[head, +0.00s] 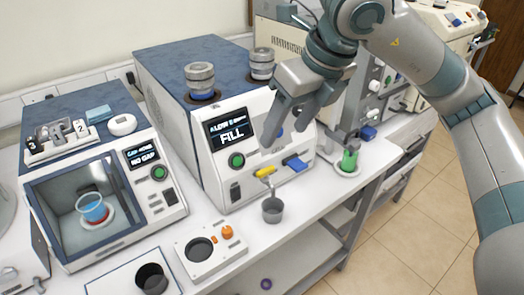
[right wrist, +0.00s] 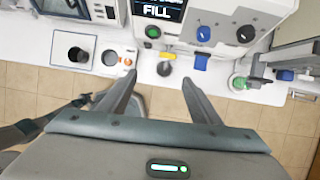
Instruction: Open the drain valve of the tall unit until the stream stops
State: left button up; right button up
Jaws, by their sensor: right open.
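The tall unit (head: 187,130) is a white box with a blue top, and its screen (head: 231,133) reads FILL. Its drain valve has a yellow handle (head: 265,171) low on the front, also in the right wrist view (right wrist: 168,55). A grey cup (head: 272,209) stands on the bench below the valve, and in the right wrist view (right wrist: 165,68). I cannot make out a stream between them. My right gripper (head: 283,135) is open and empty, in front of the unit and apart from the handle. In the right wrist view its fingers (right wrist: 160,76) point toward the valve area.
A blue lever (head: 295,163) sits just right of the yellow handle. A green-filled vessel (head: 349,160) stands farther right. A panel with an orange knob (head: 227,232) lies left of the cup. The bench's front edge (head: 310,226) is close to the cup.

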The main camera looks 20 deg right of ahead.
pick_arm(q)
jog(key=shift+w, duration=0.25)
pick_arm(e)
jog(key=shift+w+d+r+t, duration=0.15)
jog(key=shift+d+r+t, duration=0.15)
jog(key=shift+d+r, duration=0.25)
jog(key=shift+f, duration=0.1)
jog(key=p, duration=0.1)
send_near(266, 170)
jog(key=p+x, duration=0.3)
jog(key=x, duration=0.3)
jog(key=shift+w+f+p, duration=0.25)
jog(key=shift+f+p, duration=0.05)
jog(key=shift+p, duration=0.1)
jog(key=shift+w+a+f, duration=0.15)
jog(key=shift+f, duration=0.3)
pick_arm(q)
jog(key=shift+g, duration=0.3)
jog(key=r, duration=0.1)
jog(key=s+r, duration=0.1)
jog(key=r, duration=0.2)
jog(key=shift+s+a+r, duration=0.3)
jog(key=shift+s+a, duration=0.05)
jog(key=shift+s, duration=0.05)
